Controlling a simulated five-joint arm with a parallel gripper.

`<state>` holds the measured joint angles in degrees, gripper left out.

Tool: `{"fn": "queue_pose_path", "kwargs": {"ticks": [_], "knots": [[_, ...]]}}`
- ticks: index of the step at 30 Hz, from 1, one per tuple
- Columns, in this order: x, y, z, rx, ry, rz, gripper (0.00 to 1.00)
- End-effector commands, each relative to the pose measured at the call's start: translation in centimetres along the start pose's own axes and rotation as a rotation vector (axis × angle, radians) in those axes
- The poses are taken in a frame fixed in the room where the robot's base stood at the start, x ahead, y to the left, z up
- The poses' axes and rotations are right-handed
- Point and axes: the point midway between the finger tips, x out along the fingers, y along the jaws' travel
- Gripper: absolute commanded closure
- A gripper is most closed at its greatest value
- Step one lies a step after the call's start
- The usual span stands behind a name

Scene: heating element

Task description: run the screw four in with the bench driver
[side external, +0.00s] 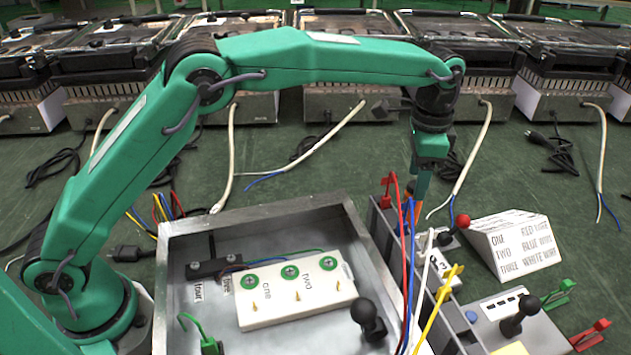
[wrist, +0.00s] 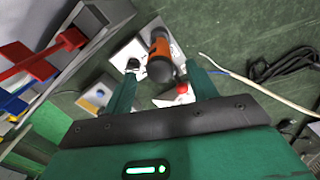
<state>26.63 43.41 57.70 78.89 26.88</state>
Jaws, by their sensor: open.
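The bench driver, with an orange and black handle, stands beyond the grey rack in the side view (side external: 421,188). In the wrist view the driver (wrist: 172,46) lies between my two fingers, its black end toward me. My gripper (wrist: 161,70) is open around the handle, with no clear contact on either side. In the side view my gripper (side external: 428,158) points down over the driver. Screw four itself is too small to make out.
A white block (side external: 300,312) with green-ringed screws and brass pins sits in the tray. Red, blue, white and yellow leads rise from the rack (side external: 385,240). A red-knobbed lever (side external: 462,221) and a lettered white sign (side external: 515,245) stand right of the driver. Green floor lies behind.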

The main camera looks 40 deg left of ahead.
Motion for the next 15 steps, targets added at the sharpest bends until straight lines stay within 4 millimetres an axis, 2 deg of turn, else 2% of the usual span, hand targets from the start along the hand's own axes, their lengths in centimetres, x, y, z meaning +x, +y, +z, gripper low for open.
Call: {"fn": "queue_pose_path", "kwargs": {"ticks": [8, 15], "knots": [[0.6, 0.0, 0.0, 0.000, -0.002, 0.001, 0.43], [3.1, 0.1, 0.0, 0.000, -0.003, 0.001, 0.43]]}}
